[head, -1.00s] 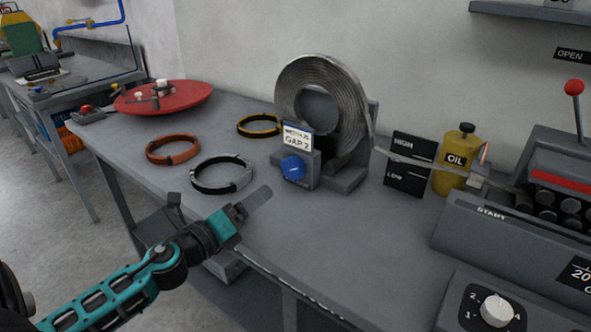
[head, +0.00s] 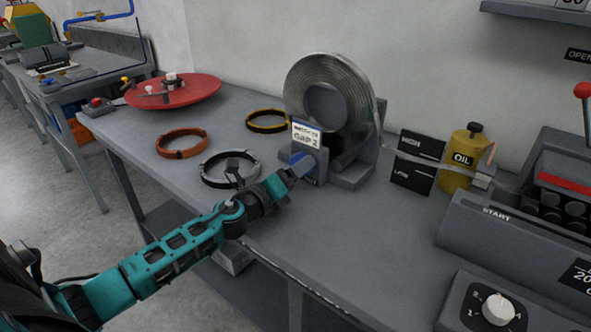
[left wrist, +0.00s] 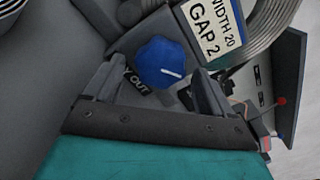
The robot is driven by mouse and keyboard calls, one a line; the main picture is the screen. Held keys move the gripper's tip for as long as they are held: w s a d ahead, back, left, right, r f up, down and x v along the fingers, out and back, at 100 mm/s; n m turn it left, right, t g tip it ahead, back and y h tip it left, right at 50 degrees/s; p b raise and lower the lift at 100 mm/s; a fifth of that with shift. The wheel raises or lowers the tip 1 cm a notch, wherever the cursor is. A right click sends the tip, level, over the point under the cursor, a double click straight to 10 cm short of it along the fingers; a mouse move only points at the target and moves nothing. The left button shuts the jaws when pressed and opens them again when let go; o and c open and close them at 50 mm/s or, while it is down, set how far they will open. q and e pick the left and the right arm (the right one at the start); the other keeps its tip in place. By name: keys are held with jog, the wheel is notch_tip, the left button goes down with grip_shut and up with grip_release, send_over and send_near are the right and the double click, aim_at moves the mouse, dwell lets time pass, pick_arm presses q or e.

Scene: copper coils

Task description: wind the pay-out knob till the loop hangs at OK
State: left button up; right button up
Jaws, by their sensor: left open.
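The blue pay-out knob (head: 297,157) is on the front of the coil stand, under a card reading GAP 2. It shows in the left wrist view (left wrist: 162,62) with a white pointer line. My left gripper (head: 302,167) is at the knob, partly covering it. In the left wrist view its open fingers (left wrist: 156,88) stand either side of the knob's near part, apart from it. The metal strip (head: 428,160) runs from the coil (head: 300,92) across the black board (head: 411,178), between HIGH and LOW. No OK mark is legible. My right gripper is not in view.
A black and silver ring (head: 215,182), an orange ring (head: 182,153) and a yellow and black ring (head: 250,124) lie left of the stand. A yellow oil can (head: 462,170) stands right of the board. The bench front (head: 340,245) is clear.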

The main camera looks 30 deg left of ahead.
pick_arm(q)
jog(key=shift+w, duration=0.4)
jog(key=c, duration=1.1)
